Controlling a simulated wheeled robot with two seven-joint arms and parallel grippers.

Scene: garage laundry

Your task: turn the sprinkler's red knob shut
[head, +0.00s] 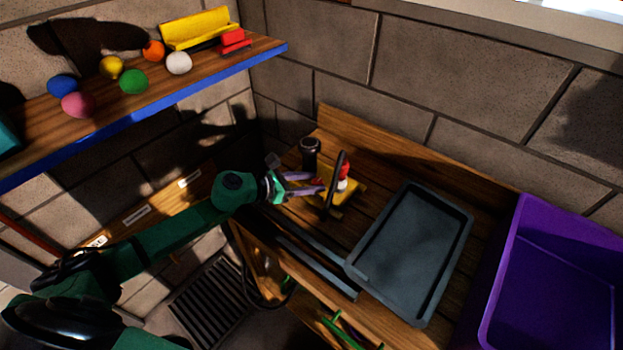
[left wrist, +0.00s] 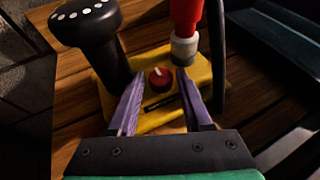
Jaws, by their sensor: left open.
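The sprinkler has a yellow base (head: 353,193), also in the left wrist view (left wrist: 207,68), and stands on the wooden bench. Its small round red knob (left wrist: 161,79) with a pale mark shows on the yellow base in the left wrist view. I cannot make the knob out in the head view. My left gripper (head: 316,186) is open over the near side of the base. In the left wrist view its two purple fingers (left wrist: 160,72) show one to each side of the knob, with gaps; their height over it is unclear. My right gripper is not in view.
A black spray head (left wrist: 86,22) stands left of the knob, a red-and-white part (left wrist: 185,42) to its right. A grey tray (head: 410,250) and purple bin (head: 510,260) stand right. A shelf (head: 215,75) with several balls hangs upper left.

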